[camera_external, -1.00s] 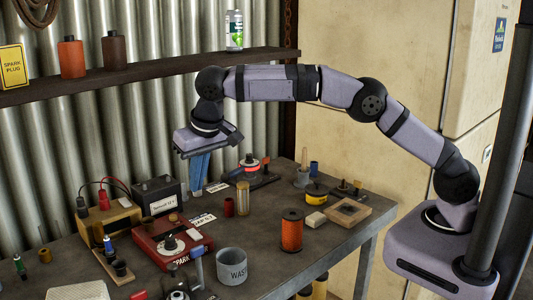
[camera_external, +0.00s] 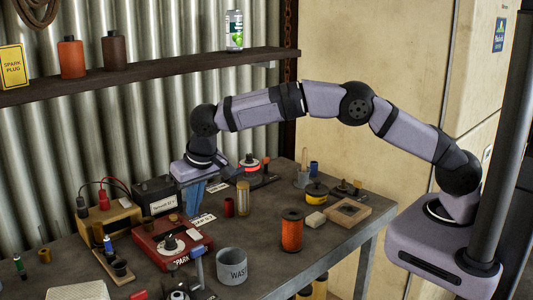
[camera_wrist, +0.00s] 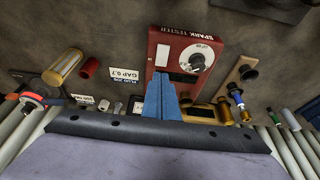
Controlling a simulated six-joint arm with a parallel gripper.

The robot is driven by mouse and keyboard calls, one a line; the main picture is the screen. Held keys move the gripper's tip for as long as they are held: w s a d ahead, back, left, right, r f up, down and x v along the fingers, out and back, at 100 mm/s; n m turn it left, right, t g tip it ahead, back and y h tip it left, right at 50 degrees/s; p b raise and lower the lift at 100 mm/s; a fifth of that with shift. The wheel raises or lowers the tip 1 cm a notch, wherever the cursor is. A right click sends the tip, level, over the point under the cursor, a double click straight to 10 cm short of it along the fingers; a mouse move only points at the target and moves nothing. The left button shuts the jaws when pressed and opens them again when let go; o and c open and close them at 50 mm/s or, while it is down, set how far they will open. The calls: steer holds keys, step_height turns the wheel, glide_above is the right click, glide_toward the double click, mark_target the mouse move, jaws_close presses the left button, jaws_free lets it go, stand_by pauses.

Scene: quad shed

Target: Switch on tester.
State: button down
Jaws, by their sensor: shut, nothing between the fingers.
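The spark tester (camera_external: 145,248) is a red box lying on the bench, left of the middle. It also shows in the wrist view (camera_wrist: 158,42) with its "SPARK TESTER" lettering. Its top carries a white dial with a dark round knob (camera_wrist: 197,62) and a dark slot beside it. My gripper (camera_external: 192,210) has blue fingers, closed together with nothing between them. It points down behind the tester. The fingers and palm hide part of the tester's near edge.
A black battery (camera_external: 155,195) and a yellow box with leads (camera_external: 107,220) stand left of my gripper. A white "GAP 0.7" card (camera_wrist: 125,74), a red cup (camera_external: 229,207) and a brass-coloured cylinder (camera_external: 243,197) lie to its right. A grey WASTE tin (camera_external: 232,266) stands in front.

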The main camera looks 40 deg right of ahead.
mark_target(193, 231)
steer(key=x, duration=0.1)
steer(key=p+x, duration=0.1)
steer(key=x, duration=0.1)
steer(key=p+x, duration=0.1)
steer(key=x, duration=0.1)
steer(key=shift+s+f, duration=0.2)
steer(key=shift+s, duration=0.15)
steer(key=shift+f, duration=0.1)
steer(key=shift+w+f+b, duration=0.15)
steer(key=shift+f+b, duration=0.25)
steer(key=shift+b, duration=0.1)
steer(key=shift+r, duration=0.2)
steer(key=shift+f, duration=0.15)
steer(key=shift+s, duration=0.3)
steer(key=shift+s+b, duration=0.35)
steer(key=shift+s, duration=0.35)
